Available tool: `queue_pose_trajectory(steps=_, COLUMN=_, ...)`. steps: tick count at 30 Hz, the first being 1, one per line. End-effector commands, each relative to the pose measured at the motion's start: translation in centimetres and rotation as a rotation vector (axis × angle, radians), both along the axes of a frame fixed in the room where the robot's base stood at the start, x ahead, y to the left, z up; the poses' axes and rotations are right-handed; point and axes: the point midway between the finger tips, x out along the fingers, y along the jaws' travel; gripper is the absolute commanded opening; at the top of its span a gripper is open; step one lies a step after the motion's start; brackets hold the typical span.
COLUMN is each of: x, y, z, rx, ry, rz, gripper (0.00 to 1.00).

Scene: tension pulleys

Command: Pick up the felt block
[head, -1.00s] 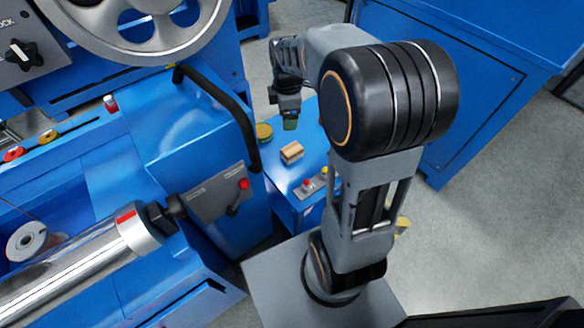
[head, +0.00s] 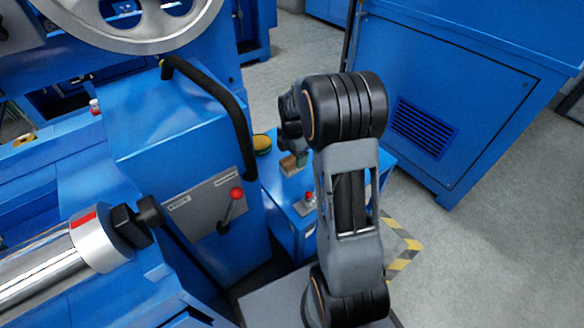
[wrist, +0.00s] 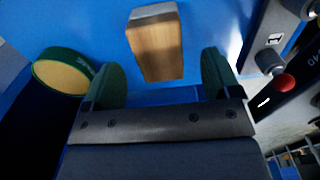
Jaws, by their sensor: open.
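The felt block (head: 288,166) is a small wooden block lying on the blue cabinet top, partly covered by my arm in the head view. In the wrist view the felt block (wrist: 156,48) shows its wood face and a grey strip along its far end. My gripper (wrist: 160,74) is open, with one green-padded finger on each side of the block's near end. The block lies mostly ahead of the fingertips, and I see no contact. In the head view my gripper (head: 301,158) is just right of the block and mostly hidden by my arm.
A round yellow tin with a green rim (wrist: 60,75) lies left of the block, close to the left finger. A control panel with a red button (wrist: 285,83) is on the right. In the head view, a lever with a red knob (head: 235,195) and a black handrail (head: 225,100) stand left.

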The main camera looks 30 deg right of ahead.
Motion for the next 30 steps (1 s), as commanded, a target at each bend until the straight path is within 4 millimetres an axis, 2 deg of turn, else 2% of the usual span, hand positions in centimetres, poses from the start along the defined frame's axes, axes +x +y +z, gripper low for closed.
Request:
queue_pose_trajectory(steps=7, x=0.0, y=0.1, z=-1.2, rx=0.001, ry=0.001, rz=0.0, gripper=0.83)
queue_pose_trajectory(steps=17, x=0.1, y=0.2, z=-5.4, rx=0.001, ry=0.001, rz=-0.001, gripper=0.83)
queue_pose_trajectory(steps=24, x=0.1, y=0.2, z=-5.5, rx=0.0, ry=0.0, rz=-0.001, gripper=0.83)
queue_pose_trajectory(steps=30, x=0.1, y=0.2, z=-5.5, rx=0.0, ry=0.0, rz=-0.001, gripper=0.66)
